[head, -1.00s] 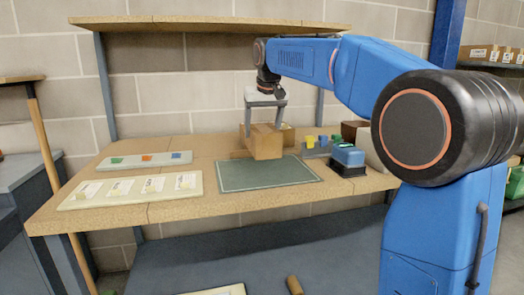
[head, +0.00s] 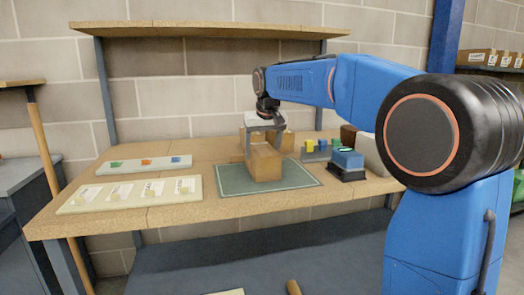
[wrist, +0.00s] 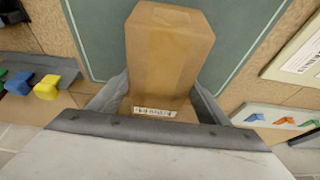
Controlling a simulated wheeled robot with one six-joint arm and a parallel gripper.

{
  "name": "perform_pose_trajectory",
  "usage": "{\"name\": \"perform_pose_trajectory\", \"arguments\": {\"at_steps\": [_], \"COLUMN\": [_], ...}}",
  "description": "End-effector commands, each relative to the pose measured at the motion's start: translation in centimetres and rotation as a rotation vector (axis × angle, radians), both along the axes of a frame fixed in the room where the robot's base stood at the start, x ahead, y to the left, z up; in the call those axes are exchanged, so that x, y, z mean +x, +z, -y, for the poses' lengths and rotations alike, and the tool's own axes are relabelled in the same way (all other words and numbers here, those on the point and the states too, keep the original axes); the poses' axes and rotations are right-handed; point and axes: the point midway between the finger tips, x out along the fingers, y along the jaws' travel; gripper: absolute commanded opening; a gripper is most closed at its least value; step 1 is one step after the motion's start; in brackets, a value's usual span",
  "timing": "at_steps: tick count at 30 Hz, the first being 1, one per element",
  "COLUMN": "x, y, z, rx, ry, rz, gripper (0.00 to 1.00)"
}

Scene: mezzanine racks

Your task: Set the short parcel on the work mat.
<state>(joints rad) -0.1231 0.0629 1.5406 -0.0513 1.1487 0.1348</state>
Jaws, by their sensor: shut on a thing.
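My gripper (head: 265,138) is shut on a brown cardboard parcel (head: 265,164), one finger on each side. The parcel is upright over the left-middle part of the green work mat (head: 305,180). It is low, at or just above the mat; I cannot tell whether it touches. In the wrist view the parcel (wrist: 170,50) sits between the grey fingers of my gripper (wrist: 160,98), with the mat (wrist: 100,45) beyond it. A white barcode label (wrist: 155,112) shows close to the gripper.
Other brown boxes (head: 288,141) stand behind the mat. A blue-and-black device (head: 347,160) and a grey holder with coloured blocks (head: 316,154) are to its right. A card board (head: 130,195) and a tray with coloured pieces (head: 145,164) lie left. An upper shelf (head: 210,30) spans above.

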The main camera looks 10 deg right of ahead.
Motion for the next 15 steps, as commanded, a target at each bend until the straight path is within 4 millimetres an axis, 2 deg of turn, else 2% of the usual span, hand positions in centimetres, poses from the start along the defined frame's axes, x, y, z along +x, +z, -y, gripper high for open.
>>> {"name": "perform_pose_trajectory", "arguments": {"at_steps": [1,3,15], "x": [-0.01,0.00,-0.13], "y": [-0.06,-0.04,0.54], "z": [0.00,0.00,0.00], "rx": [0.000,0.000,0.000], "ry": [0.000,0.000,0.000], "rz": [0.000,0.000,0.001], "gripper": [0.75,0.89,0.89]}}
